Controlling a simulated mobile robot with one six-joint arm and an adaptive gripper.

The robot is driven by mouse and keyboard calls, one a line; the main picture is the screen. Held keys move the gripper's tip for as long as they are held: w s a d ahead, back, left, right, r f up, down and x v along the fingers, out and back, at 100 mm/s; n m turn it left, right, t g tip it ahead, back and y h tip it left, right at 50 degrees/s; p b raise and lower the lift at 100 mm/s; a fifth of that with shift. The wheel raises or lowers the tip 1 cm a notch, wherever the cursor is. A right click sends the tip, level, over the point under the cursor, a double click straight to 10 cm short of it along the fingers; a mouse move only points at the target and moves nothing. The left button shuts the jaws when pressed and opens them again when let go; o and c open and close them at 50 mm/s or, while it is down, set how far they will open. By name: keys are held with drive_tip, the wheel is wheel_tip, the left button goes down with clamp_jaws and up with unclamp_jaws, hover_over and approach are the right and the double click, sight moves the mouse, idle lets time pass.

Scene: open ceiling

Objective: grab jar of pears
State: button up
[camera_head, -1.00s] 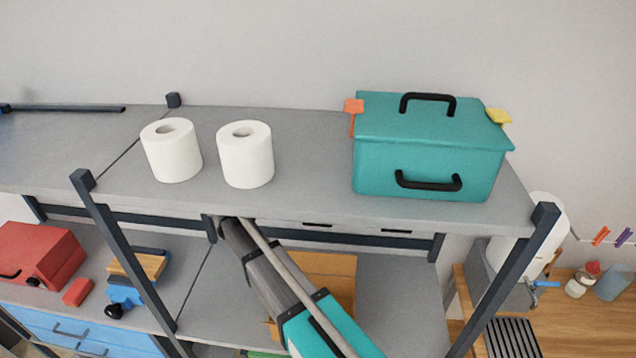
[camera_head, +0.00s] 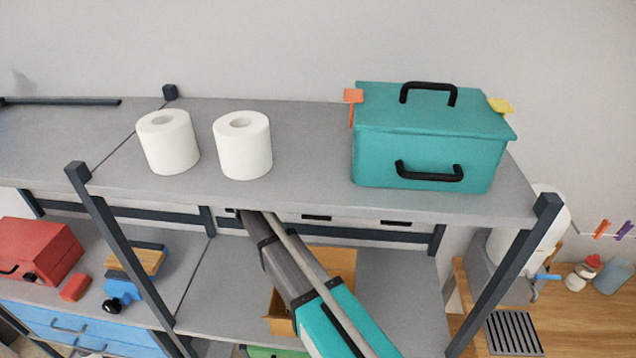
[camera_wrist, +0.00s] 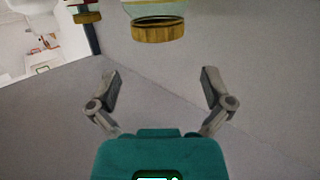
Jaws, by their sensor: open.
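In the wrist view, a clear, pale-greenish jar with a wooden or gold-coloured lid (camera_wrist: 158,30) is cut off by the top edge, its lid end pointing down the picture. Its contents are not clear enough to name as pears. A second, smaller jar with a similar lid (camera_wrist: 87,17) and some red on it is at the upper left, also cut off. My gripper (camera_wrist: 160,80) is open and empty, its two fingers spread below the larger jar and apart from it. In the head view, the top shelf hides my gripper and the jars.
My arm reaches in under the top shelf (camera_head: 310,160). On that shelf are two white paper rolls (camera_head: 167,142) (camera_head: 242,146) and a teal box (camera_head: 430,150). A cardboard box (camera_head: 330,262) sits below, beside my arm. Dark posts (camera_head: 505,275) frame the shelf.

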drive_tip(key=shift+x, duration=1.45)
drive_tip(key=shift+f+b+x, duration=0.2)
drive_tip(key=shift+b+x, duration=0.25)
drive_tip(key=shift+x, duration=0.45)
drive_tip(key=shift+f+b+x, duration=0.2)
drive_tip(key=shift+b+x, duration=0.25)
drive_tip(key=shift+x, duration=0.45)
drive_tip(key=shift+w+d+f, duration=0.1)
drive_tip(key=shift+w+d, duration=0.25)
drive_tip(key=shift+d, duration=0.25)
drive_tip(key=c, duration=1)
